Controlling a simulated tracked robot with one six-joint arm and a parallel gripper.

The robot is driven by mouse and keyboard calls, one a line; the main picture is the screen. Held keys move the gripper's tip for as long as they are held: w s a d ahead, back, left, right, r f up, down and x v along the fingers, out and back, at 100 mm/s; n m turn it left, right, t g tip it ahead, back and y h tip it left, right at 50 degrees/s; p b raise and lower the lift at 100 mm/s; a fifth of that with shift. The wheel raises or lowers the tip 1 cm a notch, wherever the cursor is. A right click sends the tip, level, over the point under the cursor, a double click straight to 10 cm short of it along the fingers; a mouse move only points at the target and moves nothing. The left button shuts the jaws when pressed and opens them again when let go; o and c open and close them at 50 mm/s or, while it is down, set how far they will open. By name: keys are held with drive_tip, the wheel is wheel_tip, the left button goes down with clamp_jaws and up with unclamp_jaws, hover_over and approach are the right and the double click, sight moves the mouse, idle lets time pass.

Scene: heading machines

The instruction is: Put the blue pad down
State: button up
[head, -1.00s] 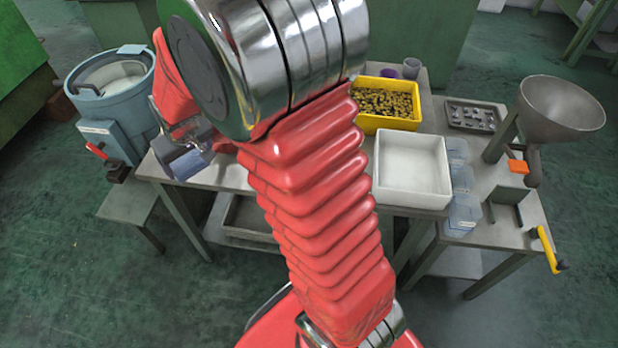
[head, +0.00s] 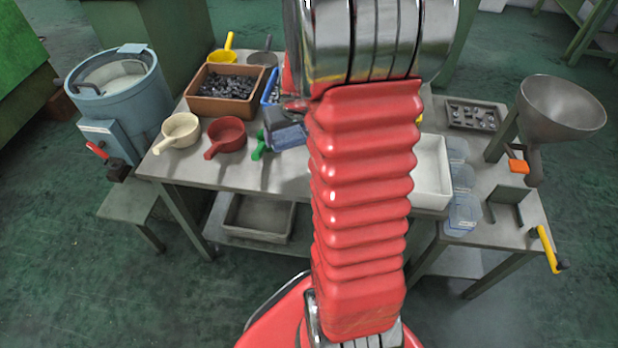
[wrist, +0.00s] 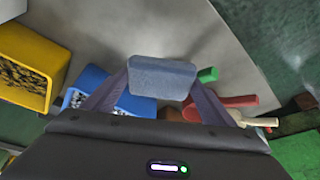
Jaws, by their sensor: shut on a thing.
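The blue pad (wrist: 162,77) is a greyish-blue block. In the wrist view it sits between the two dark fingers of my gripper (wrist: 160,88), which is shut on it. In the head view the pad (head: 290,136) shows left of my red bellows arm, over the middle of the grey table (head: 290,180). It partly covers a green-handled scoop (head: 258,146). The pad appears held above the table, but its exact height is hard to tell. My arm hides part of the table behind it.
A red scoop (head: 227,134), a cream scoop (head: 180,130) and a brown box of dark parts (head: 222,92) stand left of the pad. A blue bin (wrist: 118,98) and a yellow bin (wrist: 25,65) show in the wrist view. A white tray (head: 432,172) stands right. The table's front strip looks bare.

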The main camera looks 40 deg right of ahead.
drive_tip(key=s+d+n+y, duration=0.2)
drive_tip(key=s+n+y, duration=0.2)
drive_tip(key=s+n, duration=0.4)
drive_tip(key=n, duration=0.3)
drive_tip(key=shift+d+n+g, duration=0.3)
drive_tip(key=shift+s, duration=0.1)
drive_tip(key=shift+f, duration=3.05)
drive_tip(key=shift+f, duration=1.9)
